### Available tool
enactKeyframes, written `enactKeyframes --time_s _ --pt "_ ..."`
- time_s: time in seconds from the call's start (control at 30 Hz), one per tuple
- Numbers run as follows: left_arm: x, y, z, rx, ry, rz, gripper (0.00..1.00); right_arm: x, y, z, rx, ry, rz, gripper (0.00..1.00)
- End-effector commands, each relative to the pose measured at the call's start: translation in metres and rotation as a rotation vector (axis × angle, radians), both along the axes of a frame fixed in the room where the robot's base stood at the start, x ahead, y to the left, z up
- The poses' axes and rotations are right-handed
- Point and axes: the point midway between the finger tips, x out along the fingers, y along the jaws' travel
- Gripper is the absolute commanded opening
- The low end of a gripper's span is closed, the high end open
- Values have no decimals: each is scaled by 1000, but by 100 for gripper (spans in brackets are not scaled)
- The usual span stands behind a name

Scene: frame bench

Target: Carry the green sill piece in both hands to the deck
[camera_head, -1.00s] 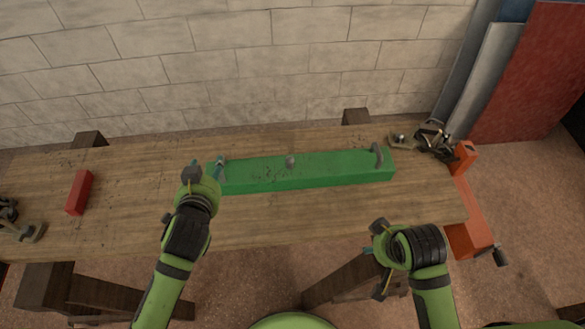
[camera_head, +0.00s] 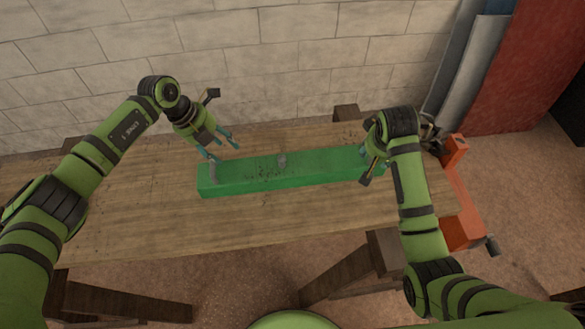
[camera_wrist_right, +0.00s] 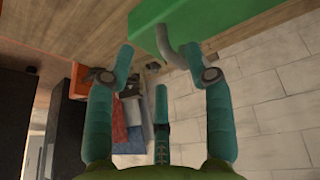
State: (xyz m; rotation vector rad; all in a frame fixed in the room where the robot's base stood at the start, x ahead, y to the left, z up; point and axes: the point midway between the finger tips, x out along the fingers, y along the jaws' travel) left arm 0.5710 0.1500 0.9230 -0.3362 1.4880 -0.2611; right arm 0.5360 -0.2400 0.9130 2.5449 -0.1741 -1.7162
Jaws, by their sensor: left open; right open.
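The green sill piece (camera_head: 300,172) lies lengthwise on the wooden bench, with a grey handle (camera_head: 214,171) standing at its left end. My left gripper (camera_head: 222,148) is open and empty, pointing down just behind and above that end. My right gripper (camera_head: 369,168) is open at the right end and hides the handle there. In the right wrist view, the open fingers (camera_wrist_right: 161,68) reach toward the green piece (camera_wrist_right: 195,20). Its curved grey handle (camera_wrist_right: 165,42) lies between the fingertips in the picture; I cannot tell whether they touch. I cannot identify the deck.
The wooden bench (camera_head: 150,215) has free room left of and in front of the piece. An orange clamp or bracket (camera_head: 462,190) is at the bench's right end. A block wall (camera_head: 270,60) stands close behind.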

Motion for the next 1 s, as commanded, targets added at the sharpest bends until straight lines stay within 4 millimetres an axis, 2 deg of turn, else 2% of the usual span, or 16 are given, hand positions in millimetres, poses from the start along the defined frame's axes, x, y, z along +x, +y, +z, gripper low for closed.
enactKeyframes --time_s 0.03,0.1,0.2,0.57,1.0 --pt "2 22 2 76 23 13 53 5 -1 3 0 -2 -5 53" --pt "2 42 3 145 49 25 53 9 -1 6 0 -3 -8 53" --pt "1 54 4 187 65 32 53 11 -2 6 0 -2 -11 53" --pt "1 53 -1 187 68 31 53 12 -2 2 -1 -1 -11 53" --pt "2 41 -56 183 68 32 53 33 -10 -50 -1 -2 -11 53"
